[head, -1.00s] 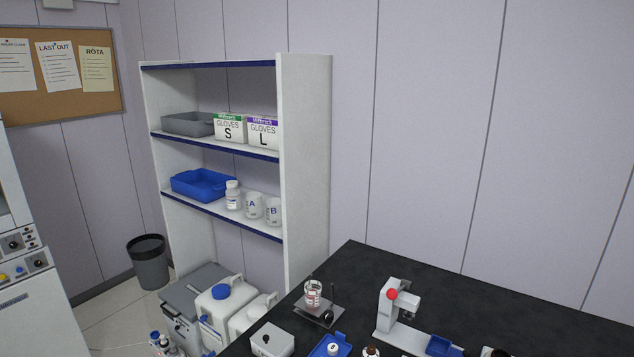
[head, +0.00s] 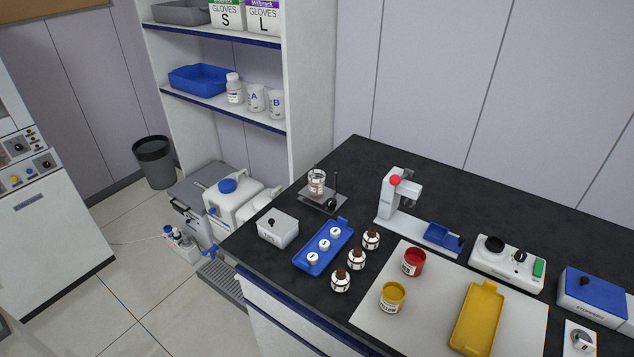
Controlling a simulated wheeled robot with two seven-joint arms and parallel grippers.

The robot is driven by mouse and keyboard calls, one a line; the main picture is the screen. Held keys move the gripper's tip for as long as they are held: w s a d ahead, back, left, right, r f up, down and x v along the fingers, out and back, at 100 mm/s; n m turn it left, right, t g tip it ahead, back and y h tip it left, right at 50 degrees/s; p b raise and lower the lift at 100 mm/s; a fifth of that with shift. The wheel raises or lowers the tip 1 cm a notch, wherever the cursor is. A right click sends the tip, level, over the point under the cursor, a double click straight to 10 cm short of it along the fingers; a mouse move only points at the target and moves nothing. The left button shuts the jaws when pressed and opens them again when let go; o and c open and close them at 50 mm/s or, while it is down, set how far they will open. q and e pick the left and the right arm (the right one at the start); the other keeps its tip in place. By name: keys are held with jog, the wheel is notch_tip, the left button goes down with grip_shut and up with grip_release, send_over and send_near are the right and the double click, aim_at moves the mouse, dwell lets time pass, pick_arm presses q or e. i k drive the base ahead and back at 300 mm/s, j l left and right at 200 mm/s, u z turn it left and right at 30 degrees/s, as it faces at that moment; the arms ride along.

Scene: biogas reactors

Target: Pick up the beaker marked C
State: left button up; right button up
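No beaker marked C can be made out. A beaker marked A (head: 256,98) and a beaker marked B (head: 277,104) stand side by side on the lower visible shelf. A clear glass beaker (head: 317,183) with a red and white label stands on a small stand at the bench's far left corner; its lettering is too small to read. Neither of my grippers is in view.
The black bench (head: 440,197) holds a blue tray (head: 325,247) with several white-capped items, dark-capped bottles (head: 356,258), a red pot (head: 413,262), a yellow pot (head: 392,297) and a yellow tray (head: 478,318). White jugs (head: 232,200) stand on the floor.

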aim_at(317, 183)
jog(key=i+j, duration=0.15)
jog(key=j, duration=0.2)
jog(key=i+j, duration=0.2)
jog(key=j, duration=0.15)
jog(key=i+j, duration=0.15)
jog(key=j, duration=0.15)
jog(key=i+j, duration=0.15)
jog(key=j, duration=0.2)
